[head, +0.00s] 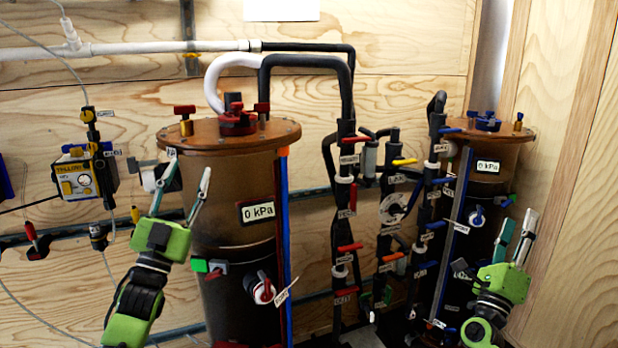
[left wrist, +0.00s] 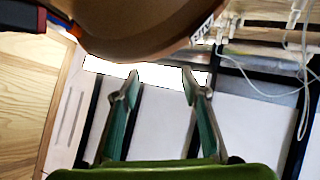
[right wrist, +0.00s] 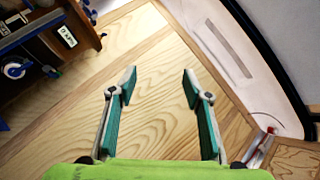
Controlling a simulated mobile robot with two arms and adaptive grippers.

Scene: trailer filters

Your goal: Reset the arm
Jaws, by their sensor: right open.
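My left gripper (head: 180,190) is raised in front of the left edge of the large brown filter tank (head: 230,190) in the head view. My right gripper (head: 518,238) is raised at the right, in front of the wooden side wall and beside the second filter tank (head: 490,180). In the right wrist view its fingers (right wrist: 158,80) are apart and empty, facing bare wood.
Black pipes with red, blue and orange valve handles (head: 350,248) stand between the tanks. A yellow device (head: 76,178) with a gauge hangs on the left wall. White tubing (left wrist: 305,100) shows at the right of the left wrist view. The wooden wall (head: 580,200) at far right is bare.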

